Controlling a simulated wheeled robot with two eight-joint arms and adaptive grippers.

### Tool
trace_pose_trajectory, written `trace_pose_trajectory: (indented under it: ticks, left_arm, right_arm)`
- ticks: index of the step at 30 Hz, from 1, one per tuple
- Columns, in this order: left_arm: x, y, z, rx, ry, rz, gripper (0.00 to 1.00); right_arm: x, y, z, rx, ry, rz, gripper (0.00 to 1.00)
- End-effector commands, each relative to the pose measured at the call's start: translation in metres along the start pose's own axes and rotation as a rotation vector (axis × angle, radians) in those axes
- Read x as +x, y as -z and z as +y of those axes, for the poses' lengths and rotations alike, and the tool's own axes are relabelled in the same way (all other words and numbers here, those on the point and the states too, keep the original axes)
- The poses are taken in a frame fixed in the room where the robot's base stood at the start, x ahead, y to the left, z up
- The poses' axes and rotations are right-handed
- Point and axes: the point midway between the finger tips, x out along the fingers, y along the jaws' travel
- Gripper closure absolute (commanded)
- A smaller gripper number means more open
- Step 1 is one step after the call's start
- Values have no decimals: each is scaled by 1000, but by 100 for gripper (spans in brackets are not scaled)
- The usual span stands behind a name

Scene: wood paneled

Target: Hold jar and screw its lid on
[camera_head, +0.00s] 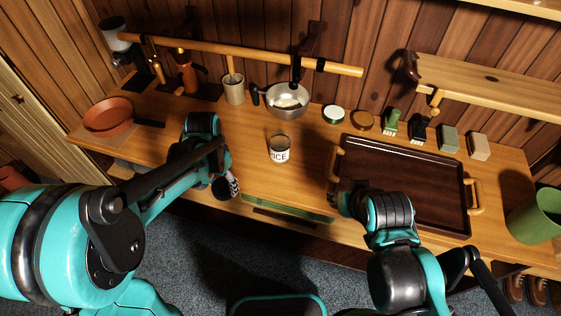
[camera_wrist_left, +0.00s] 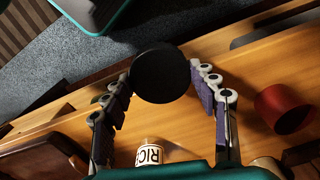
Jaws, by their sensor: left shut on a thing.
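The glass jar (camera_head: 279,150) with a white RICE label stands upright on the wooden counter. Its label also shows at the bottom of the left wrist view (camera_wrist_left: 150,154). My left gripper (camera_wrist_left: 160,75) is shut on a round black disc, which looks like the lid (camera_wrist_left: 161,88), held between its fingertips. In the head view the left gripper (camera_head: 228,186) is near the counter's front edge, left of and nearer than the jar, apart from it. My right gripper (camera_head: 340,197) is by the tray's left side; its fingers are mostly hidden.
A dark tray (camera_head: 405,150) with wooden handles fills the right of the counter. A metal pan (camera_head: 287,112), a green-rimmed lid (camera_head: 333,111), an amber lid (camera_head: 362,120) and several small blocks line the back. Counter around the jar is clear.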

Motion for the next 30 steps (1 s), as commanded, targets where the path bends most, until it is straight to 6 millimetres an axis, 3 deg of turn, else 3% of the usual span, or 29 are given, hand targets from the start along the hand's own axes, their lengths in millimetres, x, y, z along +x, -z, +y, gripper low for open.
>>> trace_pose_trajectory:
  ticks: [6, 14, 23, 25, 30]
  left_arm:
    - [44, -4, -16, -250, 0, 0, 56]
    - [82, -11, -29, -501, 0, 0, 56]
    - [85, -12, -31, -544, 0, 0, 56]
    - [85, -12, -31, -543, 0, 0, 56]
    - [85, -12, -31, -542, 0, 0, 56]
  right_arm:
    - [16, -11, 0, 0, 0, 0, 60]
    - [28, -19, 0, 0, 0, 0, 60]
    - [27, -19, 0, 0, 0, 0, 60]
    - [27, -19, 0, 0, 0, 0, 66]
    - [27, -19, 0, 0, 0, 0, 66]
